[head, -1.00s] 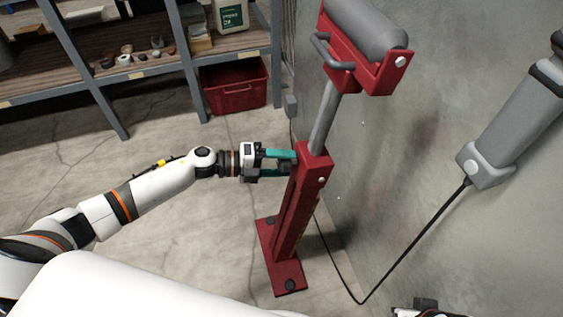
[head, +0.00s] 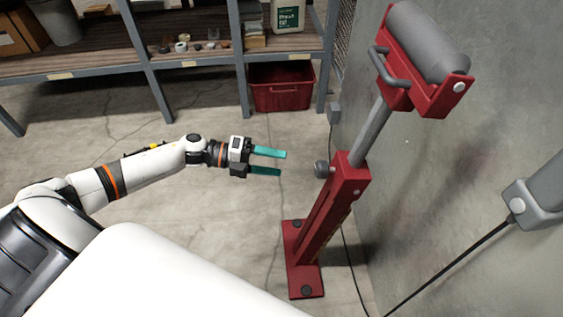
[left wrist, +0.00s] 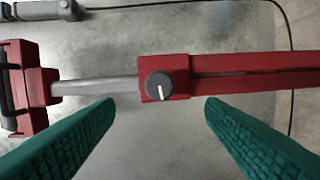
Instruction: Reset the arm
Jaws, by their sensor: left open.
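My left gripper (head: 283,163) is open and empty, with its two green fingers pointing right toward the red roller stand (head: 335,205). A clear gap lies between the fingertips and the grey knob (head: 322,169) on the stand's post. In the left wrist view the dark knob (left wrist: 159,87) with a pale mark sits on the red sleeve, between the two green fingers and beyond their tips. The stand is upright, with a grey roller (head: 428,42) in a red cradle on top. My right gripper is not in view.
A grey wall (head: 480,120) stands close behind the stand. A grey cylindrical device (head: 540,200) with a black cable is at the right. A metal shelf (head: 190,62) and a red bin (head: 282,88) are at the back. The floor around my left arm is clear.

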